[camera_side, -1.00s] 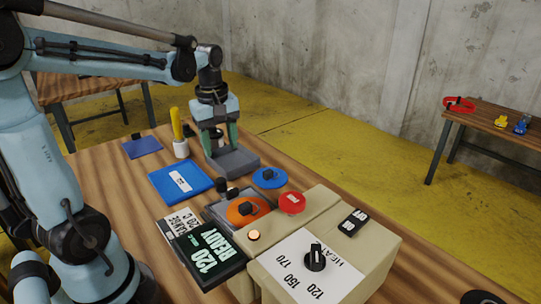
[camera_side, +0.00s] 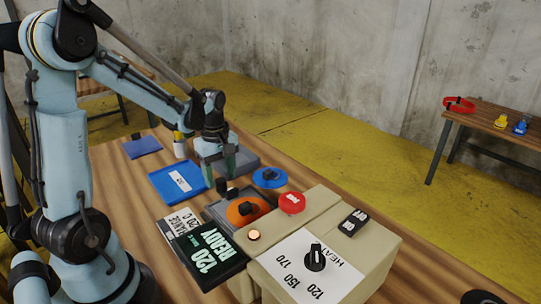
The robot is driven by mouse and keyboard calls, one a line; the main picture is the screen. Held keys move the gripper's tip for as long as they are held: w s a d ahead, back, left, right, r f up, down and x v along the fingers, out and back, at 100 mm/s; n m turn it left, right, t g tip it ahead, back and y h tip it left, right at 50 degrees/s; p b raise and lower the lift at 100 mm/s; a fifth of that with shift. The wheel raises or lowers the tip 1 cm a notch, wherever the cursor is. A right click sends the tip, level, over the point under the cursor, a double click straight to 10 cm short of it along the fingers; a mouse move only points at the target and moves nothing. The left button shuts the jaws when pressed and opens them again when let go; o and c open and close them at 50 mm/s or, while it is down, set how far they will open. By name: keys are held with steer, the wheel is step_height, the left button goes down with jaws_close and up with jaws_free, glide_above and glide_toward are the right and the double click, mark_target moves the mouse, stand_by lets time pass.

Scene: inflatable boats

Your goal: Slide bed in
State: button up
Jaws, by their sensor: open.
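The bed appears to be the grey tray (camera_side: 217,211) at the left side of the beige press (camera_side: 325,235). An orange disc (camera_side: 240,215) with a black knob lies on it. Two small black posts (camera_side: 227,189) stand at its far edge. My gripper (camera_side: 219,172) points down with its green fingers spread, empty, just beyond the posts. It looks apart from them, though the exact gap is hard to tell. The press display (camera_side: 208,257) reads 120 and READY, and a round lamp (camera_side: 254,235) glows beside it.
A blue tray (camera_side: 178,182) with a white label lies left of my gripper, and a grey block (camera_side: 240,158) is behind it. A blue disc (camera_side: 269,177) and a red button (camera_side: 292,202) are to the right.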

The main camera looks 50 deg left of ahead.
steer(key=shift+f, duration=1.15)
jaws_close()
